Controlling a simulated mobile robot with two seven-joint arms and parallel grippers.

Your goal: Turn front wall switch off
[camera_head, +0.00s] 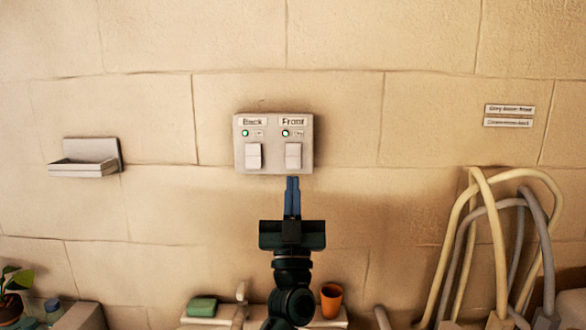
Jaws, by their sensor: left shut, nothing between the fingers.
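A pale switch panel (273,127) is fixed on the stone wall. Its left rocker (253,156) sits under the label "Back", with a green light beside it. The fingertips show just below the front switch, at the panel's lower edge. I cannot tell whether they touch the panel. My right gripper is not in view.
A small wall shelf (84,167) is at the left. Looped hoses (497,240) stand at the right below two small signs (509,116). A green soap-like block (202,306) and an orange cup (331,299) sit on a ledge below. The wall around the panel is clear.

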